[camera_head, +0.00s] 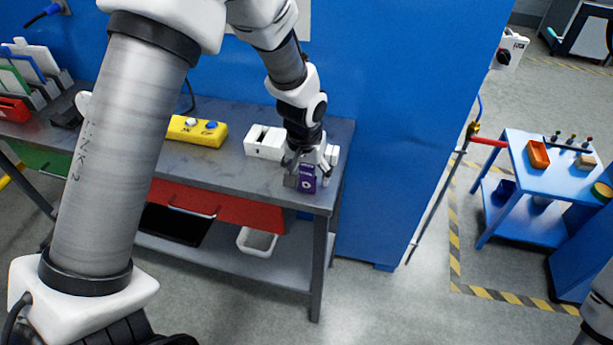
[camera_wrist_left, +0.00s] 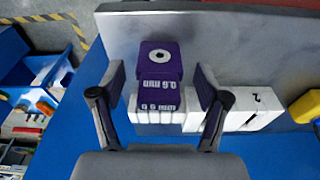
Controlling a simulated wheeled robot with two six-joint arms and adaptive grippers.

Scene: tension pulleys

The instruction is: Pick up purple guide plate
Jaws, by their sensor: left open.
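The purple guide plate (camera_head: 307,184) is at the right end of the grey workbench, near its front edge. In the left wrist view the purple guide plate (camera_wrist_left: 160,58) shows a white ring with a dark hole and a "mm" label. It sits in front of a white slotted block (camera_wrist_left: 150,117). My left gripper (camera_head: 309,174) is down at the plate. Its fingers (camera_wrist_left: 158,72) are open, one on each side of the plate, with a small gap on both sides. My right gripper is not in view.
A white block (camera_head: 264,142) and a yellow button box (camera_head: 196,131) stand on the bench (camera_head: 240,175) to the left. A blue wall (camera_head: 400,110) rises behind. A blue cart (camera_head: 545,180) stands apart at the right, with open floor between.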

